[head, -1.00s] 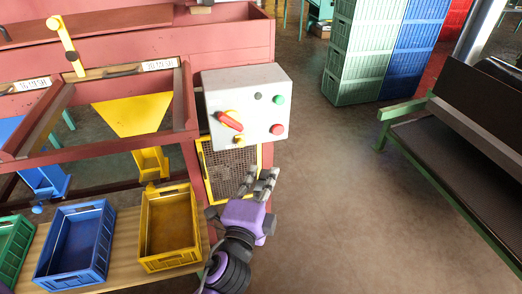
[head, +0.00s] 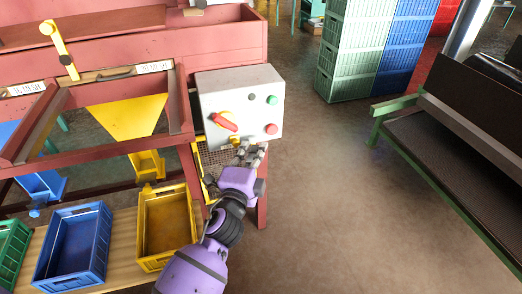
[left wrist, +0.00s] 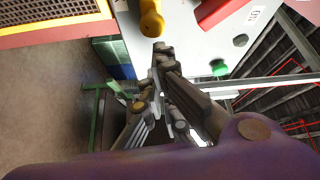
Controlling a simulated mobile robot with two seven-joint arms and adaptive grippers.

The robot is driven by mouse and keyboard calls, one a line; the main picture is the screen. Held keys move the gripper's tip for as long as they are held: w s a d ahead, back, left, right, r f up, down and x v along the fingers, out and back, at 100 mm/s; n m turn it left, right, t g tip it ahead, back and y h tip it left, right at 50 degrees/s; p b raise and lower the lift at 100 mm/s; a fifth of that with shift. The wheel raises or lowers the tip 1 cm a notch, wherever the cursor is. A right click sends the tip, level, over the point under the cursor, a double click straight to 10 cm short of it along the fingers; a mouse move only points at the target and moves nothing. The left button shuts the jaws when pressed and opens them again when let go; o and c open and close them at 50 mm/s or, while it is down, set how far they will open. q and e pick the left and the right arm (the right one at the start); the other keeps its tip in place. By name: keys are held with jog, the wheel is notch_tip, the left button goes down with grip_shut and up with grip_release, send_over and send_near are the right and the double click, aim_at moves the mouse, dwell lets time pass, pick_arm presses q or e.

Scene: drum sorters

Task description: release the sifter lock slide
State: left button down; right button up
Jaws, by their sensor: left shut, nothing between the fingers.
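A light grey control box (head: 265,85) hangs on the red machine frame. I cannot tell for sure which part is the lock slide. My left gripper (head: 250,152) is shut and empty, just below the box's lower edge, close to the yellow knob. In the left wrist view, the shut fingers (left wrist: 163,75) point toward the box face, with the yellow knob (left wrist: 152,20) just beyond their tips. Contact is not clear. My right gripper is out of view.
A mesh guard (head: 215,160) lies behind my left gripper. Yellow (head: 141,245) and blue (head: 48,272) crates stand on a low wooden bench to the left. Stacked green crates (head: 340,75) and a dark conveyor (head: 450,150) stand to the right. The floor between is clear.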

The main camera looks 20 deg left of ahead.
aim_at(239, 144)
pick_arm(q)
jog(key=shift+a, duration=0.1)
jog(key=s+a, duration=0.1)
jog(key=a, duration=0.1)
jog(key=s+a+p, duration=0.1)
jog(key=s+a, duration=0.1)
jog(key=shift+a, duration=0.1)
dwell(0.5)
jog(key=shift+w, duration=0.1)
